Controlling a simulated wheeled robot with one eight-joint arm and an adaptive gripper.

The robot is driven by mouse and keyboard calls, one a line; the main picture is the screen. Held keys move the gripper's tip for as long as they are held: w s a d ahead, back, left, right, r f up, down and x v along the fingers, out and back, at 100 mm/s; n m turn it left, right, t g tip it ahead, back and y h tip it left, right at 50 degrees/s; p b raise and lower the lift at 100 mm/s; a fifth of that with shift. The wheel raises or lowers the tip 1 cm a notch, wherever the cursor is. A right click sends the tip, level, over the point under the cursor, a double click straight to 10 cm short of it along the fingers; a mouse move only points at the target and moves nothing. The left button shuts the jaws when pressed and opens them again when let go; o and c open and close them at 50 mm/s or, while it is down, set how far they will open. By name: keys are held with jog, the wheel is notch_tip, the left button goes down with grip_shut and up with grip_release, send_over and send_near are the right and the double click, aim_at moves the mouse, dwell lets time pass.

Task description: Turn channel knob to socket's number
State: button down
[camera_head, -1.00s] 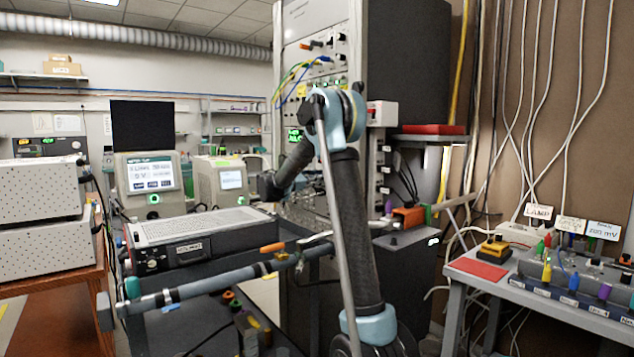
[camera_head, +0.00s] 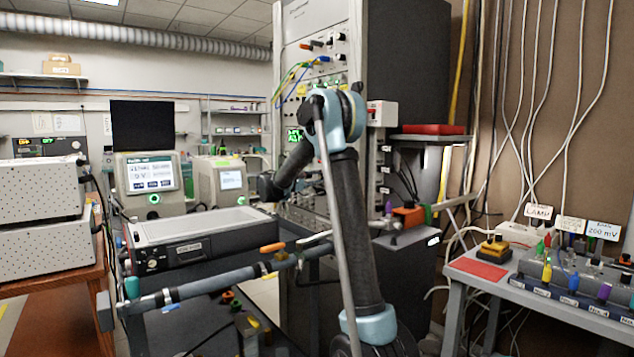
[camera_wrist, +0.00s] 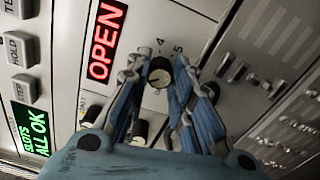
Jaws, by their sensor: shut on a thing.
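In the wrist view, the round dark channel knob (camera_wrist: 160,74) with a pale face sits on a light panel. The numerals 4 and 5 are printed just above it. The blue, jointed fingers of my gripper (camera_wrist: 160,80) are shut on the knob from both sides. Part of the knob's rim is hidden by the fingers, and I cannot tell which number its mark points at. I cannot tell which socket is the one meant.
Beside the knob are a lit red OPEN sign (camera_wrist: 106,41), a green ALL OK display (camera_wrist: 31,130) and buttons. Another dark knob (camera_wrist: 139,130) lies below, near the fingers. In the head view, a side bench (camera_head: 470,287) at right holds coloured plugs and labels. Wires hang behind it.

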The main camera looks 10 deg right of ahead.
jog(key=m, duration=1.1)
jog(key=shift+s+f, duration=0.15)
jog(key=shift+f, duration=0.15)
jog(key=shift+m, duration=0.4)
jog(key=c, duration=1.4)
grip_release()
jog(key=shift+r, duration=0.1)
jog(key=shift+o, duration=0.2)
jog(key=shift+a, duration=0.1)
jog(key=v, duration=1.1)
jog(key=shift+a, duration=0.35)
jog(key=shift+s, duration=0.1)
